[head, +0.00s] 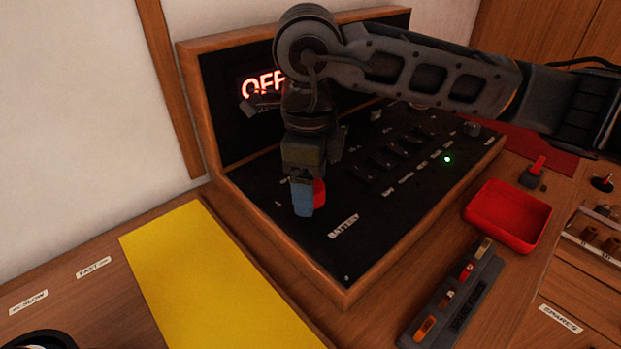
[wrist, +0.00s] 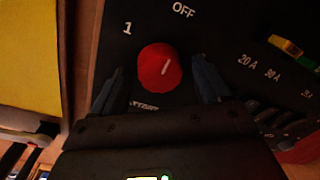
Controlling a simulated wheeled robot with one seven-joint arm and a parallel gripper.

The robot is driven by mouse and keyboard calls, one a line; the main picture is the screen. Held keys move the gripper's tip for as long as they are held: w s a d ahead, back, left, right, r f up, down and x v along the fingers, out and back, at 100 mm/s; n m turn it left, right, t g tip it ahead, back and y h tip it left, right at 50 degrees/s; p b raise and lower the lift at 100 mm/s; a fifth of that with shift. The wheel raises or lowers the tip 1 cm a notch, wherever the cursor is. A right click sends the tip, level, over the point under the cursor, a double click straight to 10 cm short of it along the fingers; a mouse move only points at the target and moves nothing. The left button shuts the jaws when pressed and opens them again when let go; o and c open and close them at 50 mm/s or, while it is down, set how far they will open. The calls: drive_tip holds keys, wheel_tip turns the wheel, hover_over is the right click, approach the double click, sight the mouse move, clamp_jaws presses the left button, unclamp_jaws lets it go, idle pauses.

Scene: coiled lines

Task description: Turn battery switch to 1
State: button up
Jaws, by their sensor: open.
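The battery switch is a round red knob (wrist: 152,75) on a black panel. Its white mark points up and slightly right, toward the OFF label (wrist: 183,10); the 1 label (wrist: 127,28) is at upper left. My gripper (wrist: 158,86) is open, with one blue finger on each side of the knob; I cannot tell whether they touch it. In the head view, my gripper (head: 304,197) points down at the panel and partly hides the knob (head: 320,192). A lit display (head: 262,87) reads OFF, its right end hidden by my arm.
The BATTERY label (head: 343,227) is in front of the knob. Several small switches (head: 405,142) and a green light (head: 447,159) are to the right. A yellow sheet (head: 215,285) lies left of the panel. A red tray (head: 508,218) and a fuse holder (head: 452,300) are at right.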

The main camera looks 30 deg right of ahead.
drive_tip(key=c, duration=1)
drive_tip(key=shift+c, duration=0.2)
